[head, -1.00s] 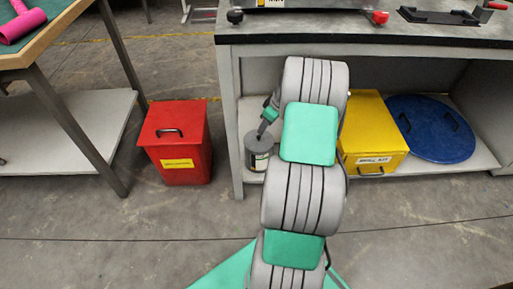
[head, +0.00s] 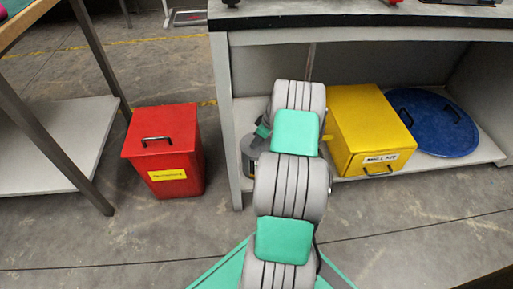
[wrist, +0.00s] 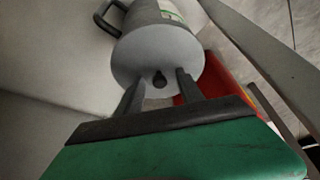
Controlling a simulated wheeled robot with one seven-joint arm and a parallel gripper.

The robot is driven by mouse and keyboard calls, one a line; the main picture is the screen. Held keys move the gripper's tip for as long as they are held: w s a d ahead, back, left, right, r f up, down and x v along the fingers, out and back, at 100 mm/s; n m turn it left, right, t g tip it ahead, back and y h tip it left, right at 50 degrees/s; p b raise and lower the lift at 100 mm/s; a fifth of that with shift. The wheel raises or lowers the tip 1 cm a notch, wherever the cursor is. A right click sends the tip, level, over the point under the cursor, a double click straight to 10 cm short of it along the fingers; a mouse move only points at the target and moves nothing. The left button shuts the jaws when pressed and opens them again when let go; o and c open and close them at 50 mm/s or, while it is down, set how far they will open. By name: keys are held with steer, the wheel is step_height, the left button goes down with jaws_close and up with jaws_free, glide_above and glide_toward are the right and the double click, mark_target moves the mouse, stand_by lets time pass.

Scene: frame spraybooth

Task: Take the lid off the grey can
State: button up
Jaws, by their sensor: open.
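The grey can (head: 247,166) stands on the lower shelf of the bench in the head view, partly hidden behind my arm. In the wrist view the can (wrist: 150,14) shows a side handle and a label. Its round grey lid (wrist: 140,62) faces the camera, with a small dark knob (wrist: 160,79) at the middle. My gripper (wrist: 157,84) is open, with one finger on each side of the knob in the picture. I cannot tell whether the fingers touch the lid. In the head view my gripper (head: 262,130) is close over the can.
A yellow box (head: 368,125) and a round blue lid-like disc (head: 435,125) sit on the same shelf (head: 482,155) to the right. A red bin (head: 165,150) stands on the floor to the left. The bench top (head: 350,22) overhangs the shelf.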

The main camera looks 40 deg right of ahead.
steer(key=shift+r, duration=0.15)
steer(key=shift+c, duration=0.6)
jaws_close()
